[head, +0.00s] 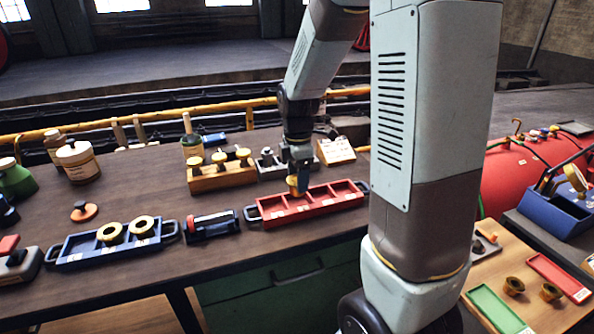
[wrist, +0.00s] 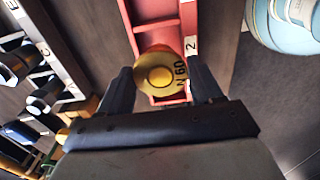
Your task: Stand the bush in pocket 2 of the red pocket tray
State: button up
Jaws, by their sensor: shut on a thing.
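The bush (head: 292,185) is a yellow brass flanged piece held between the fingers of my gripper (head: 299,172). In the wrist view the bush (wrist: 160,75) shows its round end and a dark marking on its rim, with a finger on either side. The red pocket tray (head: 318,210) is on the bench below, with handles and several pockets in a row. In the wrist view a label 2 (wrist: 190,45) is on the tray wall beside the bush. Whether the bush touches the pocket floor is hidden.
A blue tray (head: 72,256) at the left holds two brass rings. A dark box with a red part (head: 213,226) stands between the trays. A wooden block with brass-topped pieces (head: 217,180) is behind the red tray. Green and red trays are at the lower right.

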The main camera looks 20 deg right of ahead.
jog(key=shift+f, duration=2)
jog(key=shift+f, duration=0.35)
jog(key=o, duration=1.5)
jog(key=shift+c, duration=0.2)
notch_tip(320, 180, up, 8)
